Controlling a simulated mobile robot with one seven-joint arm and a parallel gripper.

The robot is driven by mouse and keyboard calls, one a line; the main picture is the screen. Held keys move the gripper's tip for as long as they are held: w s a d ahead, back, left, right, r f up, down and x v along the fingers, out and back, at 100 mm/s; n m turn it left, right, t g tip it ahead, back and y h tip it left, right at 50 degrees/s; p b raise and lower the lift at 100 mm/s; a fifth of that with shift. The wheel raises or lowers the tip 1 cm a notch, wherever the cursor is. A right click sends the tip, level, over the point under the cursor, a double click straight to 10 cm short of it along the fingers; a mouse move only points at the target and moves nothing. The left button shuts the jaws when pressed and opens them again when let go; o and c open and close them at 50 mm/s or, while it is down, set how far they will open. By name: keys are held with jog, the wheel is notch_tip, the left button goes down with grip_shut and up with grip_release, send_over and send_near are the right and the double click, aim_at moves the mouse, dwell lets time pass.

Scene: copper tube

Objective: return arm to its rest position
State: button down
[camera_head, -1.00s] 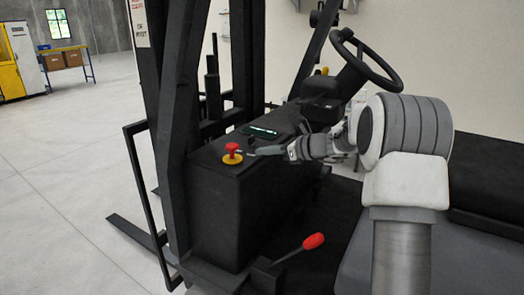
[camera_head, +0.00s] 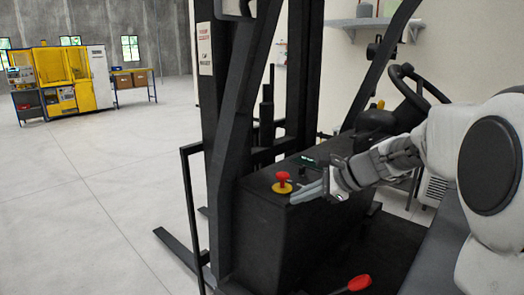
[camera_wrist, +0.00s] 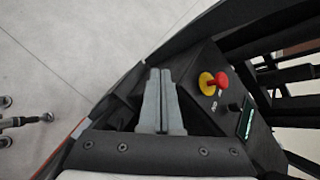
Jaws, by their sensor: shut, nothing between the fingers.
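My gripper (camera_head: 308,192) is shut and empty in the head view, beside and to the right of the red emergency-stop button (camera_head: 282,181) on the black forklift console (camera_head: 285,225). The arm comes in from the right edge. In the wrist view my gripper's two grey fingers (camera_wrist: 161,75) lie together with nothing between them. The red and yellow button (camera_wrist: 211,83) is to their right, apart from them.
The forklift's mast (camera_head: 228,130) stands left of the console. The steering wheel (camera_head: 420,85) and red-knobbed lever (camera_head: 358,283) are close to the arm. A yellow machine (camera_head: 62,80) and a table with boxes (camera_head: 134,79) stand far left. The floor at left is clear.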

jog(key=s+d+f+n+h, duration=0.1)
jog(key=s+n+h, duration=0.3)
jog(key=s+n, duration=0.5)
jog(key=s+d+f+n+h, duration=0.1)
jog(key=s+d+n+h, duration=0.2)
jog(key=s+n, duration=0.6)
jog(key=s+h, duration=0.1)
jog(key=s, duration=1)
jog(key=shift+f+g, duration=0.2)
jog(key=shift+g, duration=0.1)
jog(key=c, duration=1.5)
grip_release()
jog(key=shift+c, duration=0.2)
